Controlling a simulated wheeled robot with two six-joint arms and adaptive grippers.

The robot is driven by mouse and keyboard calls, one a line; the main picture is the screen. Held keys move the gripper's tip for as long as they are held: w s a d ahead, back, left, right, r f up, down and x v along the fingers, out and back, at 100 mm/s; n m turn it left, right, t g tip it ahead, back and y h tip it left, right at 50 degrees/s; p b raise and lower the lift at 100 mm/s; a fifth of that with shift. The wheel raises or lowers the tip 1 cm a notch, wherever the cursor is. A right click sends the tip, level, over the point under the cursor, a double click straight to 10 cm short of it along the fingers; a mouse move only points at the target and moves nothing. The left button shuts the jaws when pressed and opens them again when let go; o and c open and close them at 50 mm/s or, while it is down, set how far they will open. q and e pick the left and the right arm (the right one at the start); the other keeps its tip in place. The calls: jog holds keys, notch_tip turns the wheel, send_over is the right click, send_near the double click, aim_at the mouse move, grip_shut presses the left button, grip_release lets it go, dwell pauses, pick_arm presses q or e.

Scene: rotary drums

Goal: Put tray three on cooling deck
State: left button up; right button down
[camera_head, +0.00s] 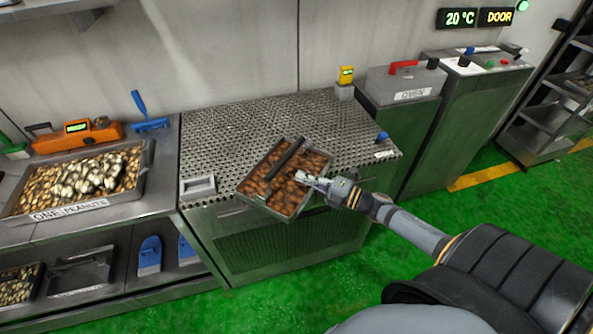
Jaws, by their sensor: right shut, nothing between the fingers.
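A dark metal tray (246,195) with a bar handle across it holds brown nuts. No number shows on it. It overlaps the front edge of the perforated cooling deck (240,128) and sits at an angle to it. I cannot tell whether it rests fully on the deck. My right gripper (312,181) comes in from the right and is shut at the tray's right side, over the nuts, with nothing visible between its fingers. Whether it touches the tray is unclear. My left gripper is not in view.
A tray labelled ONE PEANUTS (145,178) stands on the left counter, with an orange scale (78,136) behind it. A yellow device (346,76) stands at the deck's back right. The oven unit (405,88) is to the right. The deck's back half is clear.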

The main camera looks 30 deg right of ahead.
aim_at(284, 164)
jog(key=w, duration=0.4)
jog(key=shift+a+r, duration=0.25)
jog(key=shift+w+d+f, duration=0.2)
jog(key=shift+w+d, duration=0.05)
jog(key=shift+w, duration=0.35)
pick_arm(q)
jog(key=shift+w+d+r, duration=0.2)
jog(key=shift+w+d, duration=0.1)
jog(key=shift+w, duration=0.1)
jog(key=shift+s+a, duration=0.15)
pick_arm(e)
jog(key=shift+a, duration=0.1)
